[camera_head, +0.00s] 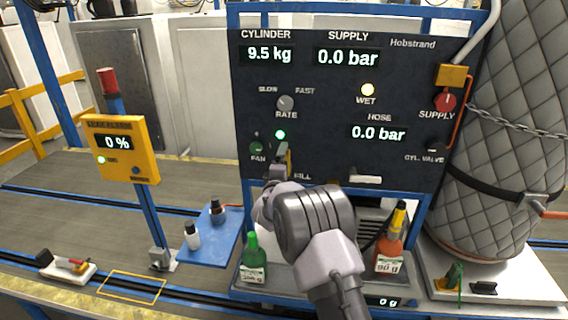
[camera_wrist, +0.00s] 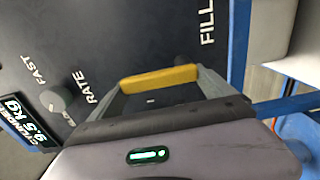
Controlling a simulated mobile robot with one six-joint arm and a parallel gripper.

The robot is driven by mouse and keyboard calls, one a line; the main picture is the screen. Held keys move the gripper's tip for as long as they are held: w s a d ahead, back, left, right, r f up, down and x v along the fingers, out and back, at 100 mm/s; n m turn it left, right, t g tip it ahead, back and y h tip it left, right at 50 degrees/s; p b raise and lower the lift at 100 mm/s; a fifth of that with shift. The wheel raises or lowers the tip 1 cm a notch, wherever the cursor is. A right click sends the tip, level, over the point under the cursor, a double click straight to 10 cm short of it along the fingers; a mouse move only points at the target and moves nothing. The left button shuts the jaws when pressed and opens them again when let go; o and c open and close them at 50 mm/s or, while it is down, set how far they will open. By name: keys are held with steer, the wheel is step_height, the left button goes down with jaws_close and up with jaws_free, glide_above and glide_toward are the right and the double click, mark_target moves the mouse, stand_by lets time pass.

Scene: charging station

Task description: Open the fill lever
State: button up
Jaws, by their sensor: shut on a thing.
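The fill lever shows as a yellow handle (camera_wrist: 160,77) in the wrist view, lying between my two grey fingers. My gripper (camera_wrist: 158,84) is shut on it, with a finger at either end of the yellow part. In the head view my gripper (camera_head: 279,168) is at the dark control panel (camera_head: 330,110), just left of the FILL label. There my gripper and wrist hide most of the lever and its mount. The panel reads cylinder 9.5 kg, supply 0.0 bar and hose 0.0 bar.
Above my gripper are a lit green lamp (camera_head: 280,134) and the rate knob (camera_head: 285,103). A white handle (camera_head: 365,179) is to the right. A green bottle (camera_head: 252,258) and an orange bottle (camera_head: 388,250) stand below, either side of my arm. A quilted cylinder (camera_head: 505,150) stands at right.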

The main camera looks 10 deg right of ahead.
steer(key=o, duration=1.8)
steer(key=shift+c, duration=0.2)
steer(key=shift+s, duration=0.15)
steer(key=v, duration=1.7)
steer(key=shift+b, duration=0.4)
